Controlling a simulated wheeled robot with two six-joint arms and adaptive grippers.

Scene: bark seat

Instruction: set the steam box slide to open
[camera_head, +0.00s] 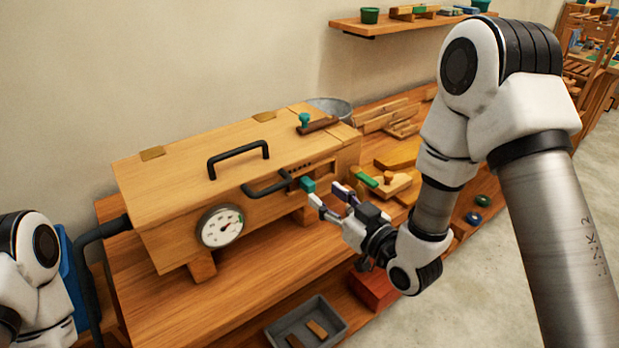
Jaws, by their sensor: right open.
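The steam box (185,170) is a long wooden box on the bench, with a black handle on its lid and a round dial gauge (221,228) on its front. A teal slide knob (307,184) sits at the right of the front face, below a row of small dark marks. A black curved handle is just left of the knob. My right gripper (328,194) is open and empty, its fingertips close to the right of the teal knob; whether they touch it I cannot tell. My left arm shows at the left edge; its gripper is out of view.
A second teal knob (304,119) stands on the lid's right end by a dark wooden strip. A black hose (95,235) joins the box's left end. Wooden pieces and a green-handled tool (366,178) lie right of the box. A grey tray (306,325) is below in front.

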